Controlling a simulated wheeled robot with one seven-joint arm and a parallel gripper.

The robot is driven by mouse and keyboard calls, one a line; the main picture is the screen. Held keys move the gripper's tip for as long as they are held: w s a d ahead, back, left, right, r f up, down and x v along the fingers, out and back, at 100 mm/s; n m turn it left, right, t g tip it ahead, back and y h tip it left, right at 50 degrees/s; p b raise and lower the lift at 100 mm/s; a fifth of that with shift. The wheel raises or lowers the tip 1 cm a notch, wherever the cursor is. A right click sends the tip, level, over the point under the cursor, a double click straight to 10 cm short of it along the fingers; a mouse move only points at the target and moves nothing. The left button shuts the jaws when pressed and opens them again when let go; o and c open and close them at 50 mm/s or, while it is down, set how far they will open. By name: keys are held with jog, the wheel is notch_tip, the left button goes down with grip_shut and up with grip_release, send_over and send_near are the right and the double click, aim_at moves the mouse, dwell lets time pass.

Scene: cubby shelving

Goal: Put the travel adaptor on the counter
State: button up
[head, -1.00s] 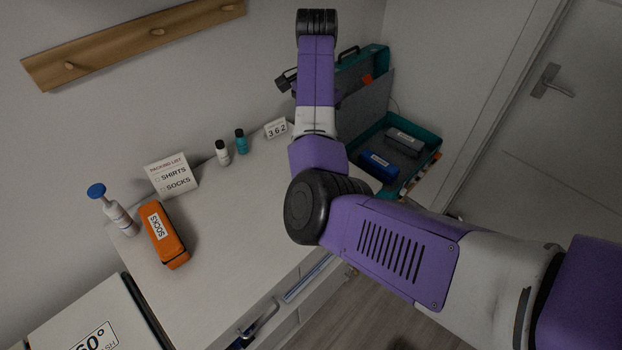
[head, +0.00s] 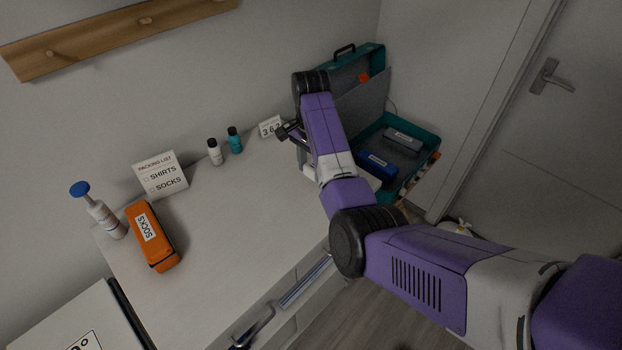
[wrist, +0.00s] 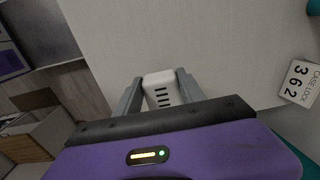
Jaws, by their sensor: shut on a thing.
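The travel adaptor (wrist: 161,90) is a small white block with dark slots, seen in the wrist view. My gripper (wrist: 158,84) is shut on it, one finger at each side. The pale counter (wrist: 190,35) lies beyond and below the adaptor in that view; I cannot tell whether they touch. In the head view my gripper (head: 287,132) is over the far right end of the counter (head: 225,220), near the case lock card. The adaptor cannot be made out in the head view.
An open teal case (head: 408,125) is at right. The middle counter is clear.

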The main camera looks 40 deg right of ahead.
aim_at(311, 179)
jog(key=shift+f, duration=2.2)
jog(key=shift+f, duration=0.15)
jog(key=o, duration=1.4)
jog(key=shift+c, duration=0.2)
notch_tip(311, 179, up, 11)
jog(key=shift+f, duration=0.1)
jog(key=shift+r+p, duration=0.8)
jog(key=shift+p, duration=0.1)
